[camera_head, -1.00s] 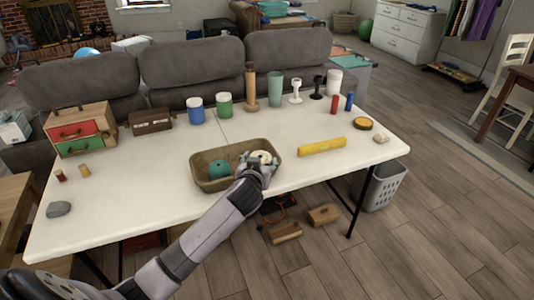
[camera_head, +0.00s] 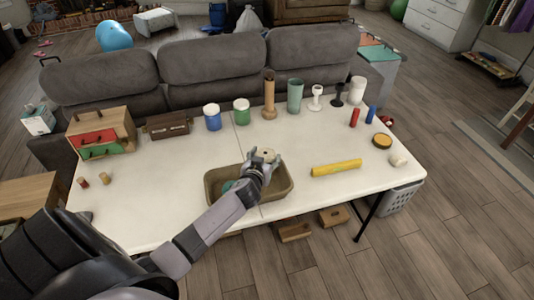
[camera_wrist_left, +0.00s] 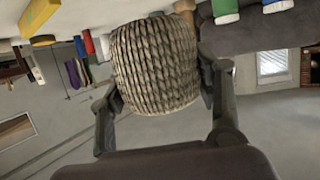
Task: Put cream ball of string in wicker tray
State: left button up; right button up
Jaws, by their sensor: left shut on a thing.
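The cream ball of string (camera_head: 268,153) is held by my left gripper (camera_head: 262,160), which is shut on it. In the left wrist view the ball of string (camera_wrist_left: 155,65) fills the space between the two fingers and shows a braided surface. The wicker tray (camera_head: 280,191) sits near the front edge of the white table. The gripper and the ball are over the tray in the head view; the exact height above it is hard to tell. A teal ball (camera_head: 228,187) lies inside the tray, partly hidden by my left arm. My right gripper is not in view.
A yellow roll (camera_head: 336,168) lies right of the tray on the table (camera_head: 185,200). Cups, jars and candle holders line the back edge. A small chest with red and green drawers (camera_head: 100,135) stands at the left.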

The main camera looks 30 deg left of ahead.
pick_arm(q)
jog(key=shift+s+d+f+b, duration=0.1)
jog(key=shift+s+f+b, duration=0.15)
jog(key=shift+f+b, duration=0.45)
jog(key=b, duration=0.8)
send_over(265, 191)
notch_tip(265, 191, down, 9)
jog(key=shift+w+f, duration=0.1)
jog(key=shift+f, duration=0.05)
jog(key=o, duration=1.3)
jog(key=shift+c, duration=0.2)
